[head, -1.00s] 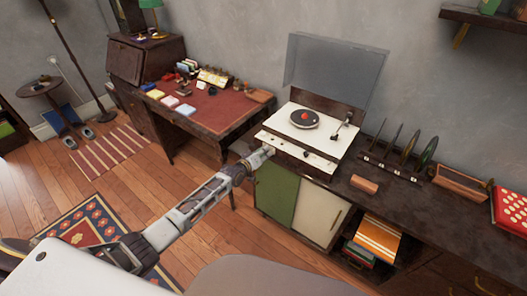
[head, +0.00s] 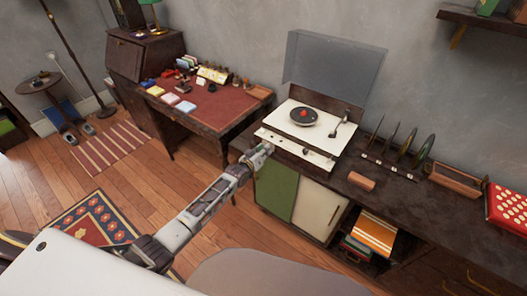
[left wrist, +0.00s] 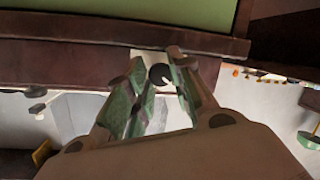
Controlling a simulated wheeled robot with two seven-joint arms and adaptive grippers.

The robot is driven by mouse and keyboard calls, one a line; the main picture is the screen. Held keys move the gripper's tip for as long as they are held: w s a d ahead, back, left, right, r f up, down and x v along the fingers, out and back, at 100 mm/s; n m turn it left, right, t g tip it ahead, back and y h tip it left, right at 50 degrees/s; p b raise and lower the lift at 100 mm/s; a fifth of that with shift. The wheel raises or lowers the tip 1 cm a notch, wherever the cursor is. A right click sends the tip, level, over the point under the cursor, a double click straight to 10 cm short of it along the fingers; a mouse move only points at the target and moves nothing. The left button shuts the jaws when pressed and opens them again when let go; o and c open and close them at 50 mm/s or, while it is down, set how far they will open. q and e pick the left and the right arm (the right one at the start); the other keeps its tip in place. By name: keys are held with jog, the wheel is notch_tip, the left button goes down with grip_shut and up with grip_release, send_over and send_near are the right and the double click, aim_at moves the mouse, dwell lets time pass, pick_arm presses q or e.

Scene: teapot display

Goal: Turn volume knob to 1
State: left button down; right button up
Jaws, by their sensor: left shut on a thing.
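The record player (head: 285,125) stands on the dark cabinet with its grey lid raised. A black record with a red centre (head: 304,116) lies on it. Small dark knobs sit along its pale front panel (head: 312,156). My left gripper (head: 265,150) is at the left end of this panel. In the left wrist view my left gripper (left wrist: 157,80) is shut on a round black knob (left wrist: 160,75), which shows between its green-padded fingers. The knob's mark and any numbers cannot be read. My right gripper is not in view.
A wooden block (head: 361,181) and a rack with upright discs (head: 395,155) stand right of the player. The desk (head: 225,108) with small items is to the left. Green and cream cabinet doors (head: 276,190) are below the gripper.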

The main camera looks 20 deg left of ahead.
pick_arm(q)
jog(key=c, duration=1.5)
grip_release()
jog(key=shift+f, duration=0.1)
jog(key=v, duration=1.2)
jog(key=shift+m, duration=0.3)
